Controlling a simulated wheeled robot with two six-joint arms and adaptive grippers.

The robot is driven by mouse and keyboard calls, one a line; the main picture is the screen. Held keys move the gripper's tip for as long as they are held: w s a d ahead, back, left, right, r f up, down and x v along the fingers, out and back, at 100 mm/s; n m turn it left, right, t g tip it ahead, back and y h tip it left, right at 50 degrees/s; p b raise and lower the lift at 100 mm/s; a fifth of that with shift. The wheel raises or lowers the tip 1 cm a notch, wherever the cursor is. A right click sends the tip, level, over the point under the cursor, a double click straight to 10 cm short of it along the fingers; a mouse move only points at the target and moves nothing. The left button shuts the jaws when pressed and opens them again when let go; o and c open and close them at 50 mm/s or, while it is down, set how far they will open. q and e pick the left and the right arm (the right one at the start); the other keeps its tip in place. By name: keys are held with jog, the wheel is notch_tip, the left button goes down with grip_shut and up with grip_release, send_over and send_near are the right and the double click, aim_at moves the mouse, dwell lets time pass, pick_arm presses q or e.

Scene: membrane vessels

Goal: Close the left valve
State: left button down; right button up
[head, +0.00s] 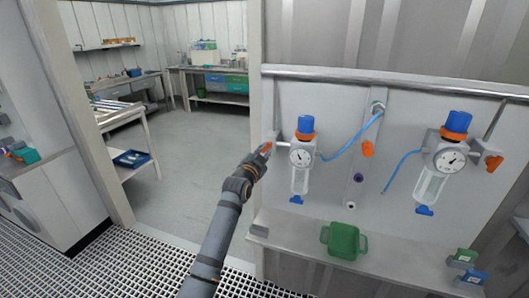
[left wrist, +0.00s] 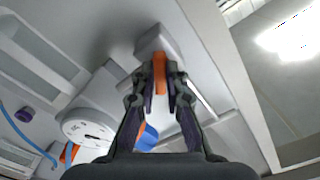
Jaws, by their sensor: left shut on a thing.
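The left vessel unit (head: 302,155) hangs on the wall panel, with a blue and orange cap, a round gauge and a clear bowl. The left valve's orange handle (head: 267,146) sits on the left side of this unit. My left gripper (head: 262,153) reaches it from below left. In the left wrist view the orange handle (left wrist: 160,72) lies between the fingertips of my left gripper (left wrist: 161,80), which is shut on it. The fingers partly hide the handle. The gauge (left wrist: 88,128) shows to the left. My right gripper is not in view.
A second vessel unit (head: 443,160) with an orange valve handle (head: 494,162) is at the right. A green container (head: 343,240) stands on the ledge below. A doorway opens left of the panel.

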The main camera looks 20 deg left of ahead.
pick_arm(q)
jog(key=m, duration=0.5)
jog(key=shift+m, duration=0.3)
jog(key=m+b, duration=0.1)
jog(key=m, duration=0.3)
jog(key=shift+m, duration=0.4)
jog(key=shift+r, duration=0.1)
jog(key=c, duration=1.4)
grip_release()
jog(key=s, duration=1.2)
jog(key=shift+a, duration=0.25)
